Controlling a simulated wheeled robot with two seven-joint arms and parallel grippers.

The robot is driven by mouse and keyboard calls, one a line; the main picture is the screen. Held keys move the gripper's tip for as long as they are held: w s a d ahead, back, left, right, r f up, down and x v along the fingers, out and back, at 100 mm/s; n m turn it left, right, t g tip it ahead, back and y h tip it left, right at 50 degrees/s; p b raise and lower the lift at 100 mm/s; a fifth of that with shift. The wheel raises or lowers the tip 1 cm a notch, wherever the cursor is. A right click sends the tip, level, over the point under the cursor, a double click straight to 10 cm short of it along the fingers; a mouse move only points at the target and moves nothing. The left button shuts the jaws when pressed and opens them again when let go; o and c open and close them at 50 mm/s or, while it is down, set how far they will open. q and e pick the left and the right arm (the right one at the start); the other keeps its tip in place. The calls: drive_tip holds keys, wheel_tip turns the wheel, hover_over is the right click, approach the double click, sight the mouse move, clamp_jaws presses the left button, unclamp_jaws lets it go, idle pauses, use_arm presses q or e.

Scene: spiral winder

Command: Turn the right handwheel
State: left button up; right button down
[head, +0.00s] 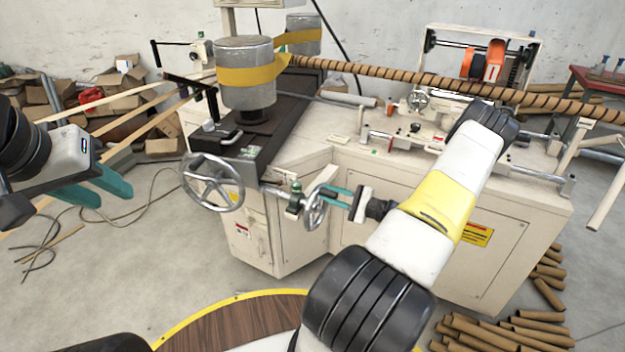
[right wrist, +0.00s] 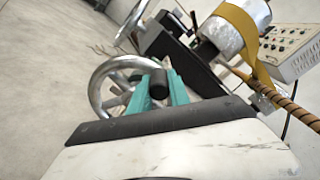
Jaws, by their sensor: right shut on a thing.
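The right handwheel (head: 314,208) is a small silver spoked wheel on the front of the winder, partly hidden by my right gripper. It also shows in the right wrist view as a silver rim with spokes (right wrist: 98,84). My right gripper (head: 325,190) has teal fingers at this wheel. In the right wrist view the fingers (right wrist: 160,84) lie on both sides of a dark handle (right wrist: 157,83) on the wheel and are shut on it. My left gripper (head: 114,196) is at the far left, its teal fingers apart and empty, away from the machine.
A larger silver handwheel (head: 212,182) stands to the left of the right one. A grey roll with a yellow band (head: 246,75) sits above it. A long brown spiral tube (head: 430,83) crosses the machine. Cardboard tubes (head: 500,332) lie on the floor at right.

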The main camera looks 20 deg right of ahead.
drive_tip(key=c, duration=1.2)
unclamp_jaws()
drive_tip(key=shift+c, duration=0.2)
drive_tip(key=shift+s+d, duration=0.1)
drive_tip(key=v, duration=0.7)
drive_tip(key=shift+s+d, duration=0.25)
